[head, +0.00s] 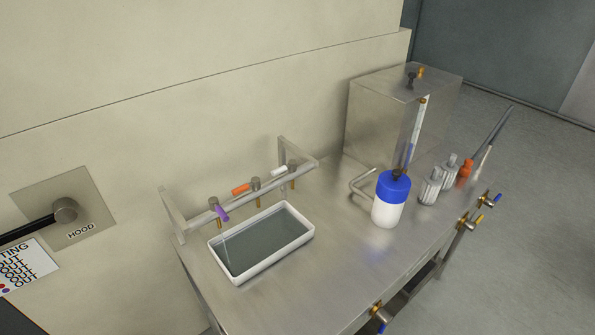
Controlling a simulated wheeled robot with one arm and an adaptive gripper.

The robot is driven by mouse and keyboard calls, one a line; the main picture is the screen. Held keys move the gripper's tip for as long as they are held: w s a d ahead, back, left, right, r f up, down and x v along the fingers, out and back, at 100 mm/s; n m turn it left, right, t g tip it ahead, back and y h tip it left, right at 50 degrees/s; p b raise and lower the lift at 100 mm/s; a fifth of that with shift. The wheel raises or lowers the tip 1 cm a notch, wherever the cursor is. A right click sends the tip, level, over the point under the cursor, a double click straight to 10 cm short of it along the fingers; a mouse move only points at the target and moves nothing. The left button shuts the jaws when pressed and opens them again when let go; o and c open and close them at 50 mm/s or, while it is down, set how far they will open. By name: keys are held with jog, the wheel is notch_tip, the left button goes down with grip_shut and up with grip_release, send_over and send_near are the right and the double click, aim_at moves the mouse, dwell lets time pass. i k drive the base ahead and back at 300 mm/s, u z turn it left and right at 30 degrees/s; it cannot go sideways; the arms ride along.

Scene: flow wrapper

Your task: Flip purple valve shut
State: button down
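The purple valve (221,212) is the nearest of three small taps on a metal rail (179,215) above the bench. Its handle sticks out across the rail, toward the tray side. A thin pale stream appears to run from its spout down into the white tray (263,270), which holds greyish liquid. The orange valve (241,188) and the white valve (279,171) have handles lying roughly along the rail. My gripper is not in view.
A blue-and-white bottle (389,205), grey bottles (431,187) and an orange bottle (464,173) stand on the steel bench (330,270). A metal box (383,122) is behind. A black lever (27,230) marked HOOD is on the left wall. Open floor lies to the right.

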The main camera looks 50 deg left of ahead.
aim_at(213, 202)
jog(key=i, duration=0.85)
jog(key=u, duration=3.95)
jog(key=i, duration=0.5)
jog(key=z, duration=0.1)
